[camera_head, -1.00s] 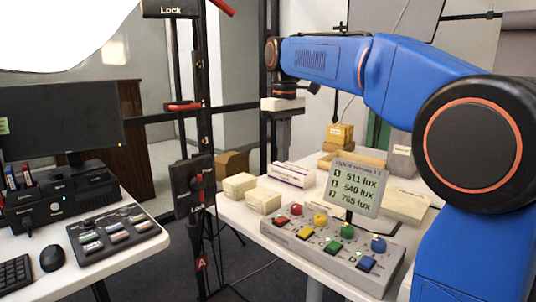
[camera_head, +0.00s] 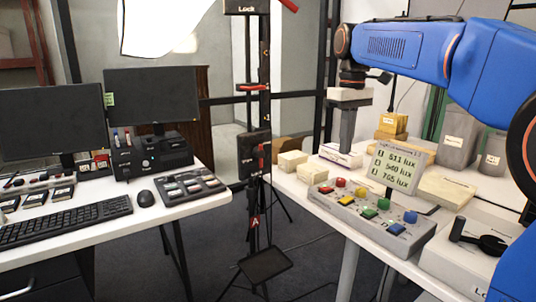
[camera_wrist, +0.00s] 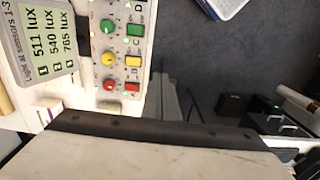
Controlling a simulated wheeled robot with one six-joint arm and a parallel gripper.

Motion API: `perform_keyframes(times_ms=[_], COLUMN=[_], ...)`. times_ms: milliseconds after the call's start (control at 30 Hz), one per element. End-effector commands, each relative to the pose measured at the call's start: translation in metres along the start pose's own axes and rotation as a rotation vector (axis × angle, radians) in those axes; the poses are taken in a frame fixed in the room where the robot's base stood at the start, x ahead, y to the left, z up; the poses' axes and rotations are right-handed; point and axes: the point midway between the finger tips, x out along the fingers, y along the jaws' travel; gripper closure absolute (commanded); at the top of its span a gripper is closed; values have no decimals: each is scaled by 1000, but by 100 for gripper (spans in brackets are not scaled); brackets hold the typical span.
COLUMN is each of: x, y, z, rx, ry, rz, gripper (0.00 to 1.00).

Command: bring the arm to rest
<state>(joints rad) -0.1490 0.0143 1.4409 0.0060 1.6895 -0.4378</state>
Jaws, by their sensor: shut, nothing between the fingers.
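My blue arm (camera_head: 405,48) reaches across the upper right of the head view, bent at the elbow, with the wrist pointing down. My gripper (camera_head: 347,148) hangs from it above the right-hand table, with a pale block-shaped body and grey fingers. The fingers are shut with nothing seen between them. In the head view they overlap a low white carton (camera_head: 338,157); I cannot tell the height between them. In the wrist view a large pale surface with a dark edge fills the bottom, and the fingertips cannot be made out.
A button console (camera_head: 372,219) with a lux display (camera_head: 397,167) stands on the right table, near cream boxes (camera_head: 292,163) and grey containers (camera_head: 457,138). A tripod stand (camera_head: 254,150) rises between the tables. The left desk holds monitors (camera_head: 152,96) and a keyboard (camera_head: 65,220).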

Motion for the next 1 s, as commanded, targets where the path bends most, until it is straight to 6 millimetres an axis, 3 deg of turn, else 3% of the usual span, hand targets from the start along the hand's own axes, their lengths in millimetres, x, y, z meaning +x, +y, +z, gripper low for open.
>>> perform_keyframes(times_ms=[567, 767, 1000], x=[19, 38, 81], y=[-11, -21, -40], z=[50, 86, 149], rx=[88, 151, 265], ry=[56, 99, 177], rz=[26, 44, 73], gripper=[100, 100, 100])
